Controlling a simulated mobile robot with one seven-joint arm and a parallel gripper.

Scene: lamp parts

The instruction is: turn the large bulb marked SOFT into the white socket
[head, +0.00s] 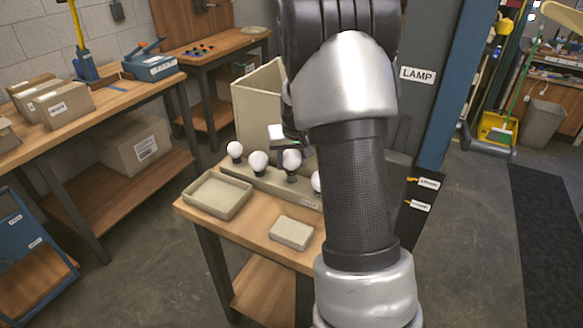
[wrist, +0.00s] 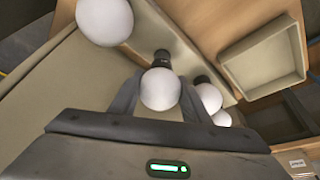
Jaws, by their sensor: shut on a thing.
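Several white round bulbs stand in a row on a beige rack in the head view: one at the left end (head: 234,149), one beside it (head: 258,161), one under my gripper (head: 291,159) and one partly behind my arm (head: 316,181). In the wrist view my gripper (wrist: 160,92) is shut on a white bulb (wrist: 160,88), a finger on either side. A dark collar (wrist: 161,59) shows at this bulb's far end; whether it is seated or lifted I cannot tell. No SOFT mark is readable, and I cannot make out the white socket.
A beige open tray (head: 217,196) and a small beige block (head: 291,233) are on the wooden table (head: 262,240). A tall beige bin or panel (head: 258,105) stands behind the rack. In the wrist view a large bulb (wrist: 104,20) is close by on the left, others (wrist: 209,98) on the right.

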